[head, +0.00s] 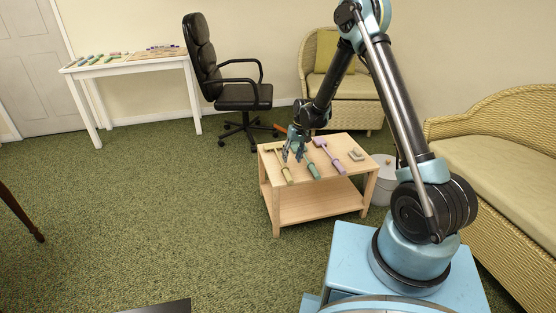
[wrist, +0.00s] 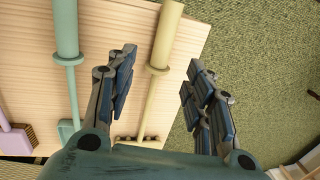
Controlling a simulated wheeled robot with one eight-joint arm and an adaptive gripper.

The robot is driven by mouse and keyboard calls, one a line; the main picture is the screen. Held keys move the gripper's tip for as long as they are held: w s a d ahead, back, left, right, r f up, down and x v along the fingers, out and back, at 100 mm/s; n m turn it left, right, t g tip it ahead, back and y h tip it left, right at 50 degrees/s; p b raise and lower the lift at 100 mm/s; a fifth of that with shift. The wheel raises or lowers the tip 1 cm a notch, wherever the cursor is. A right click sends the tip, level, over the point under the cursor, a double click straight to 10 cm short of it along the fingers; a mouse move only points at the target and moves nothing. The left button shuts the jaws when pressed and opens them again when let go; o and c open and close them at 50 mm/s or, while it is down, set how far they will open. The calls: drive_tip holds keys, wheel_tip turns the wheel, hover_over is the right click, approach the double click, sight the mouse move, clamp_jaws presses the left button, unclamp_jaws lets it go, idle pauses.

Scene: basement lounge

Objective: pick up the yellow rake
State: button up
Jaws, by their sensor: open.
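The yellow rake (head: 288,175) lies on top of the low wooden table (head: 349,178), at its left side. In the wrist view its pale yellow handle (wrist: 163,38) runs down the picture to a thin shaft. Its head, near the lower edge, is partly hidden by my gripper. My gripper (head: 295,154) is over the table; in the wrist view (wrist: 161,68) it is open and empty. The rake shows between its two fingers in the picture, closer to the left finger. I cannot tell the height gap.
A green-handled tool (head: 313,170) and a purple tool (head: 328,155) lie right of the rake in the head view. A small beige object (head: 356,155) lies farther right. An office chair (head: 245,95) and wicker armchair (head: 355,86) stand behind; a grey bin (head: 384,180) is at right.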

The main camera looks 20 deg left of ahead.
hover_over(287, 171)
drive_tip(key=d, duration=0.1)
drive_tip(key=f, duration=0.4)
drive_tip(key=shift+w+d+f, duration=0.15)
drive_tip(key=shift+w+d, duration=0.05)
drive_tip(key=shift+w, duration=0.1)
drive_tip(key=shift+s+a+f, duration=0.1)
drive_tip(key=shift+a+f, duration=0.1)
drive_tip(key=shift+f, duration=0.65)
drive_tip(key=shift+s+a+f, duration=0.1)
drive_tip(key=shift+a+f, duration=0.15)
drive_tip(key=shift+f, duration=0.6)
drive_tip(key=shift+s+a+f, duration=0.1)
drive_tip(key=shift+a+f, duration=0.1)
drive_tip(key=shift+f, duration=0.65)
clamp_jaws()
